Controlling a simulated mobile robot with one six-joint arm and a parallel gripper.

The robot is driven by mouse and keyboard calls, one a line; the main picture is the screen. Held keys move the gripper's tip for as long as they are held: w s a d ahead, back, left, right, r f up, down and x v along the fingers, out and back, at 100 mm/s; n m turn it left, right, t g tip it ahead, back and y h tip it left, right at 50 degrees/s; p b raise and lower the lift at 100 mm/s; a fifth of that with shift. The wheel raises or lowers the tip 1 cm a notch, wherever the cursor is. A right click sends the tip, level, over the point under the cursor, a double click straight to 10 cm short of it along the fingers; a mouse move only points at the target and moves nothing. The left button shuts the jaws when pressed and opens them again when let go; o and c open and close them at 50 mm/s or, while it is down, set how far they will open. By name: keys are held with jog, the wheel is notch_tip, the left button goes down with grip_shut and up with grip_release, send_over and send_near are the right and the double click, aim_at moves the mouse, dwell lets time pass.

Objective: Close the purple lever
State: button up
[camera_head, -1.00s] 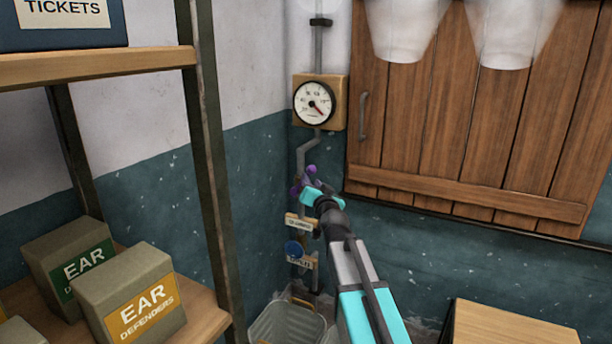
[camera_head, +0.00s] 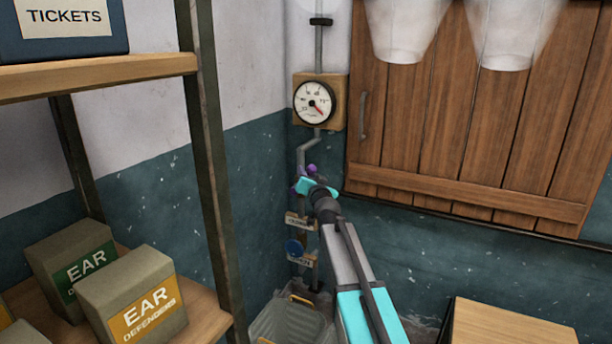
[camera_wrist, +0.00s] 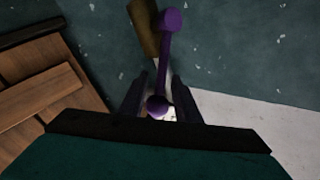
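The purple lever (camera_wrist: 165,60) shows in the wrist view as a bar with a round knob at each end. Its near knob (camera_wrist: 157,106) lies between the two dark fingers of my gripper (camera_wrist: 160,103). The fingers are apart, and a gap shows on the left of the knob; contact on the right is unclear. In the head view the lever (camera_head: 311,169) is on the grey pipe below the gauge, mostly hidden behind my gripper (camera_head: 303,187).
A round gauge (camera_head: 315,102) is on the pipe above. A metal shelf post (camera_head: 211,170) stands left, a wooden shutter (camera_head: 440,120) right, and a grey bin (camera_head: 287,322) beneath.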

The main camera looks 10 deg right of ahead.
grip_shut()
jog(key=shift+a, duration=0.1)
dwell(0.3)
jog(key=shift+d+b, duration=0.2)
jog(key=shift+b, duration=0.55)
dwell(0.4)
